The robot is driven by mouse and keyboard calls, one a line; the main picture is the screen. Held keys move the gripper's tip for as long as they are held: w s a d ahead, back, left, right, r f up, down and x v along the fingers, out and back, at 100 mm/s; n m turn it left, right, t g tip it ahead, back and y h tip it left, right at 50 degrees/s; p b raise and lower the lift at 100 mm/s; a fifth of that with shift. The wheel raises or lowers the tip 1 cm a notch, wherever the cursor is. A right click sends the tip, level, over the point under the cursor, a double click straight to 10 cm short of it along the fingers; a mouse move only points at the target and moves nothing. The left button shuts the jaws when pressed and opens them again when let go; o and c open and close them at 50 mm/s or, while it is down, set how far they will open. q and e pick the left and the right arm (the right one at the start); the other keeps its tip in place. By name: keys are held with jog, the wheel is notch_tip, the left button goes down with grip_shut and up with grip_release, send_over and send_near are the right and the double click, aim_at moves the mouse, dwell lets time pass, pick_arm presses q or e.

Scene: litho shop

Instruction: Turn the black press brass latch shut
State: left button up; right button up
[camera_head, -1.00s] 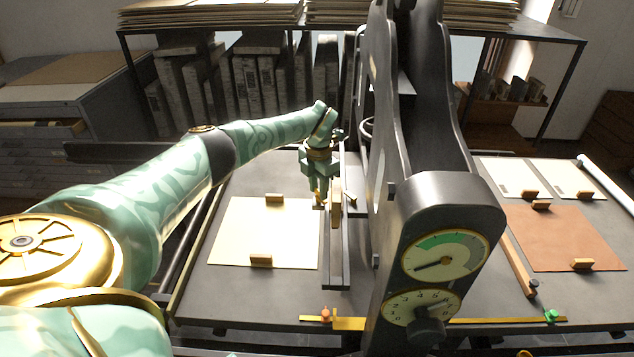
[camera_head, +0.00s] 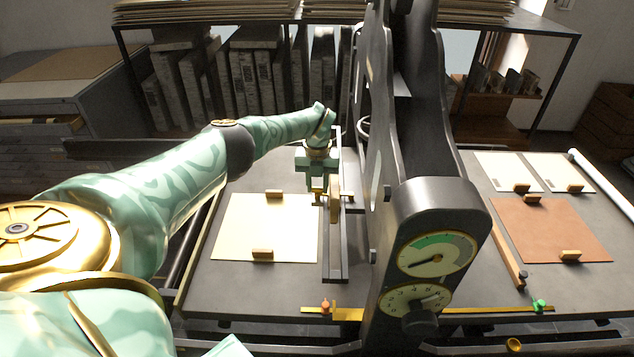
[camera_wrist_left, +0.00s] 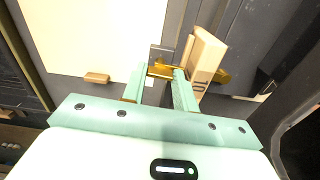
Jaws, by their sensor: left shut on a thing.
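The black press (camera_head: 425,215) stands right of the middle in the head view, with a gauge and a dial on its front. My left gripper (camera_head: 318,199) reaches down beside the rail at the press's left side. In the left wrist view my left gripper (camera_wrist_left: 160,82) is shut on the small brass latch (camera_wrist_left: 160,71), whose bar spans between the fingers. Its fingertips hide part of the latch. A wooden block (camera_wrist_left: 206,58) stands just right of the fingers; in the head view it stands on the rail. My right gripper is not in view.
A cream sheet (camera_head: 245,235) with two wooden blocks lies left of the rail on the grey table. A brown sheet (camera_head: 550,228) and pale sheets lie right of the press. A brass strip (camera_head: 348,314) runs along the front. A shelf stands behind.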

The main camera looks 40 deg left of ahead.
pick_arm(q)
jog(key=shift+r+n, duration=0.1)
jog(key=shift+n, duration=0.3)
jog(key=o, duration=1)
